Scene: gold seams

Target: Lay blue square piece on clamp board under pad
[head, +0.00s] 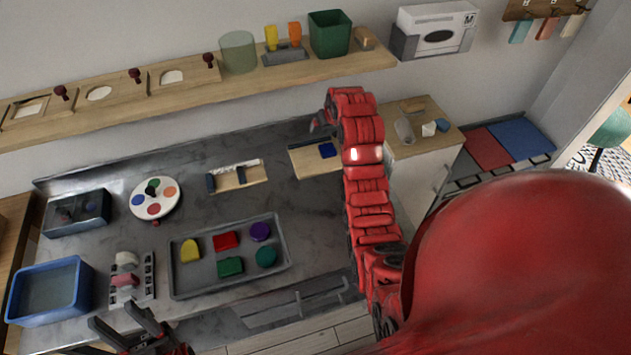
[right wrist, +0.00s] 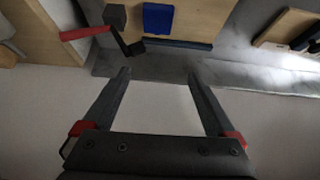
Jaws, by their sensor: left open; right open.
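The blue square piece (head: 327,150) lies flat on the wooden clamp board (head: 310,165) at the back of the counter. In the right wrist view the piece (right wrist: 158,18) sits beside a dark block (right wrist: 115,15) and a black clamp arm with a red handle (right wrist: 85,33). I cannot tell whether any of it lies under the pad. My right gripper (right wrist: 160,74) is open and empty, apart from the piece and beyond the board's dark-barred edge. My right arm hides part of the board in the head view. My left gripper (head: 127,325) is open and empty at the front left.
A grey tray (head: 180,285) holds several coloured pieces mid-counter. A second wooden board with dark blocks (head: 237,177), a round palette (head: 143,205) and a blue bin (head: 20,312) stand left. A shelf (head: 190,90) runs above. Bare counter lies between the boards.

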